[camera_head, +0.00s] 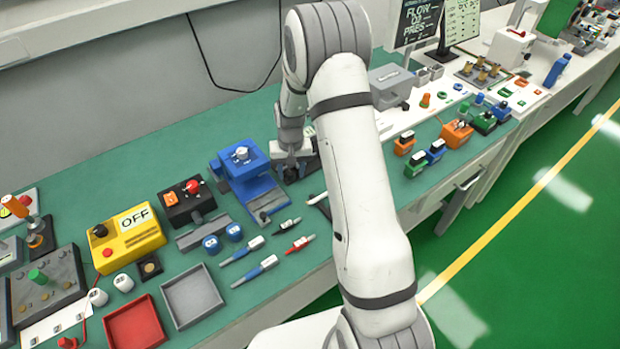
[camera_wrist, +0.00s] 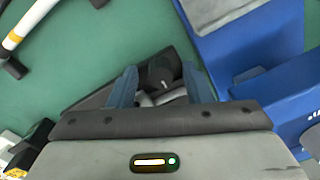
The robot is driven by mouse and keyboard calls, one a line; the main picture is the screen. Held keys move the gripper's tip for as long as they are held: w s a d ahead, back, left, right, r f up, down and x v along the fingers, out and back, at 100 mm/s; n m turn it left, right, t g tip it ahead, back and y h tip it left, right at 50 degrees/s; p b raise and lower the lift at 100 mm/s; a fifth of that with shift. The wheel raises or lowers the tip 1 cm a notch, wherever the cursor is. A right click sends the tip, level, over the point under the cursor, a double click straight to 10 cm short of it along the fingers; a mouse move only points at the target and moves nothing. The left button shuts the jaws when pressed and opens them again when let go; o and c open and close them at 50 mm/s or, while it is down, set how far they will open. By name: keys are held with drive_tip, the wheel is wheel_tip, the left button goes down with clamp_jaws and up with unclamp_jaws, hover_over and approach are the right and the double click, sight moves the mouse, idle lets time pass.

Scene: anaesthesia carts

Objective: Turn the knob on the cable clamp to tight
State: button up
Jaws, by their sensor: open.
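A dark block-like fixture, which looks like the cable clamp (camera_head: 309,163), stands on the green bench just right of the blue device. It also shows in the wrist view (camera_wrist: 90,97), partly hidden by my gripper body. A small round dark knob (camera_wrist: 160,76) with grey parts below it sits on the fixture. My gripper (camera_wrist: 159,70) is open, with its two blue-grey fingers on either side of the knob. I cannot tell whether the fingers touch it. In the head view my gripper (camera_head: 291,170) is at the fixture, and my wrist hides much of it.
A blue device (camera_head: 238,172) with a grey top knob stands close on the left; its blue body (camera_wrist: 250,40) is close to the right finger in the wrist view. Pens and markers (camera_head: 255,268) lie in front. A grey box (camera_head: 390,85) stands behind on the right.

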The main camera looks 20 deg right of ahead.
sight(292, 173)
drive_tip(key=shift+r+n+p, duration=0.25)
drive_tip(key=shift+n+p, duration=0.65)
drive_tip(key=shift+n, duration=0.2)
wheel_tip(292, 173, up, 8)
drive_tip(key=b, duration=0.2)
drive_tip(key=shift+s+d+b, duration=0.1)
drive_tip(key=shift+d+b, duration=0.05)
drive_tip(key=shift+b, duration=0.25)
drive_tip(key=s+r+t+b, duration=0.1)
drive_tip(key=s+r, duration=0.5)
drive_tip(key=s, duration=0.6)
drive_tip(key=s+r+t+b, duration=0.1)
drive_tip(key=s+r+b, duration=0.3)
drive_tip(key=s, duration=0.8)
wheel_tip(292, 173, up, 2)
drive_tip(key=shift+s+m+t, duration=0.2)
drive_tip(key=shift+m+t, duration=0.1)
drive_tip(key=shift+w, duration=0.15)
